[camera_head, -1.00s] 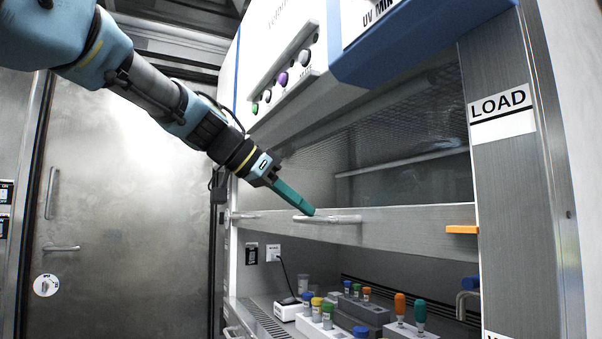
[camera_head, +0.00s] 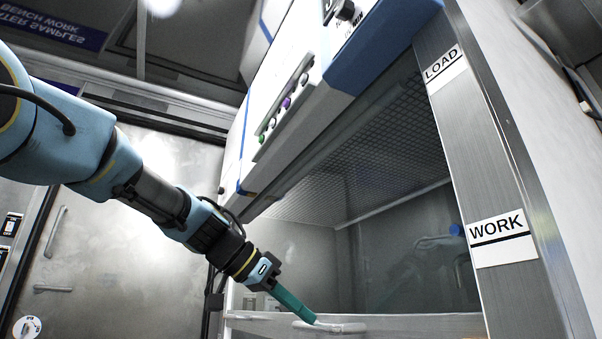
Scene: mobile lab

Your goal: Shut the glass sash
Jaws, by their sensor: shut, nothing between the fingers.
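The glass sash (camera_head: 415,324) shows by its grey bottom rail, which runs along the lower edge of the view. The rail is level with a spot below the WORK label on the right post. A bar handle (camera_head: 338,328) sticks out from the rail. My gripper (camera_head: 314,320) is shut and empty, with its teal fingers slanting down to the right. The fingertips are at the handle's left end, seemingly touching it. What lies below the rail is cut off by the frame.
The LOAD label (camera_head: 444,69) and the WORK label (camera_head: 499,237) sit on the cabinet's metal post. Coloured buttons (camera_head: 286,103) line the sloped panel above. A metal door (camera_head: 120,240) stands behind my arm. A blue-capped item (camera_head: 456,230) shows through the glass.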

